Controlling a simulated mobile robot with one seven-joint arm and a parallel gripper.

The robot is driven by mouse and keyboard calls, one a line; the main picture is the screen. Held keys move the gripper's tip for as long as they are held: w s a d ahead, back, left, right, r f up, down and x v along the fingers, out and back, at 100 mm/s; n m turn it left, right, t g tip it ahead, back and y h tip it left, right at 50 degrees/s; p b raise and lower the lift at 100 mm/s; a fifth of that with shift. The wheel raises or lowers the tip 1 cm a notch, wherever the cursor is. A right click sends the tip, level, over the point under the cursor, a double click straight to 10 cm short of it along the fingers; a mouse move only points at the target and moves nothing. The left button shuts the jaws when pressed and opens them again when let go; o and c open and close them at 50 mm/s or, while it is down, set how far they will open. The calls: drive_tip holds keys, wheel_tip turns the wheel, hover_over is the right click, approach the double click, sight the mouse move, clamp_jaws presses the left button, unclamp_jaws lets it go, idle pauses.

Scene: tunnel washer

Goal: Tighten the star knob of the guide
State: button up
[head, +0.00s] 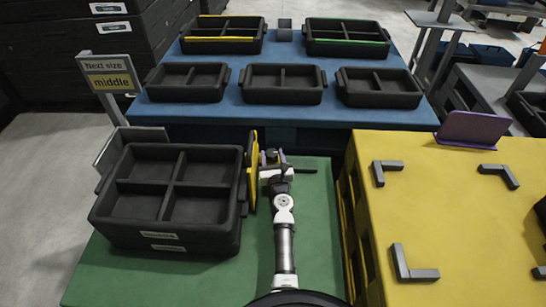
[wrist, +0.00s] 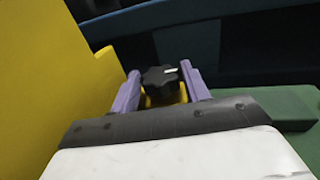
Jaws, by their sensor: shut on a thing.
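The guide (head: 252,170) is a yellow upright plate beside the right wall of a black four-compartment crate (head: 170,237). It fills the left of the wrist view (wrist: 50,70). The star knob (wrist: 160,82) is black and lobed, with a white mark pointing right in the wrist view; a little yellow shows below it. My gripper (head: 272,158) is at the guide's right side. Its two purple fingers (wrist: 160,72) stand left and right of the knob and are shut on it. In the head view the knob is too small to tell clearly.
A sign (head: 107,74) reads "Next size middle". A blue table (head: 230,112) behind carries several two-compartment trays. A yellow table (head: 450,210) with grey corner brackets and a purple stand (head: 473,129) is at right.

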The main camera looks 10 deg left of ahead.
idle(0.3)
drive_tip(key=o, duration=1)
